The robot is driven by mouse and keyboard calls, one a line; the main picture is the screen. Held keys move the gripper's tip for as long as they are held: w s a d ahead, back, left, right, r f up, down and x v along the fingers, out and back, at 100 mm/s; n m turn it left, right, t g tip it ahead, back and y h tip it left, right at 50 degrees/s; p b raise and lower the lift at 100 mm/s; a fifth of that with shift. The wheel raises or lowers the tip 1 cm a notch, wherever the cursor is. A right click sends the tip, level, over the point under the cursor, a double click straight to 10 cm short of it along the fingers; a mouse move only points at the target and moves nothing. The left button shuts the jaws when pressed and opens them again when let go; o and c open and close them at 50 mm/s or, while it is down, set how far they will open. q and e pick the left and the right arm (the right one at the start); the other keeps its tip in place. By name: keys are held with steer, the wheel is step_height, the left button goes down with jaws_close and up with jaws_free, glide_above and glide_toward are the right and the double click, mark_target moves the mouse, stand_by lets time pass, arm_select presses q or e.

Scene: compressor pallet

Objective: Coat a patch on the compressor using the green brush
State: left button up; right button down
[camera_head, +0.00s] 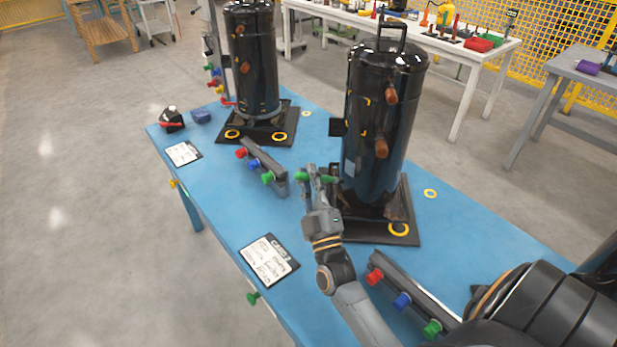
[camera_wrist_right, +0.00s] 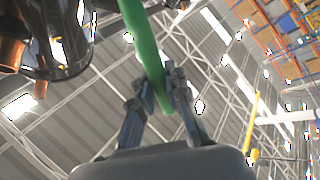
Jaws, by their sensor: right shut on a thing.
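The near black compressor (camera_head: 374,150) stands upright on a dark base plate on the blue table, with copper-coloured stubs on its side. My right gripper (camera_head: 317,177) is shut on the green brush (camera_head: 302,176), beside the compressor's lower left side. The right wrist view shows the green handle (camera_wrist_right: 143,45) running between the two fingers (camera_wrist_right: 158,92) of that gripper, with part of a dark compressor (camera_wrist_right: 55,40) at upper left. The brush's tip is not clear, and I cannot tell whether it touches the compressor. My left gripper is not in view.
A second black compressor (camera_head: 252,65) stands behind on the blue table (camera_head: 210,165). Racks with red, blue and green pieces lie at mid-table (camera_head: 262,163) and near front (camera_head: 408,297). Labelled cards (camera_head: 268,259) lie along the left edge. A white bench (camera_head: 462,50) stands behind.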

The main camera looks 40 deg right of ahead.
steer(key=shift+d, duration=0.85)
step_height(320, 180, up, 7)
steer(key=p, duration=0.7)
steer(key=shift+f, duration=0.25)
steer(key=shift+f+b, duration=2.25)
steer(key=shift+f, duration=1.05)
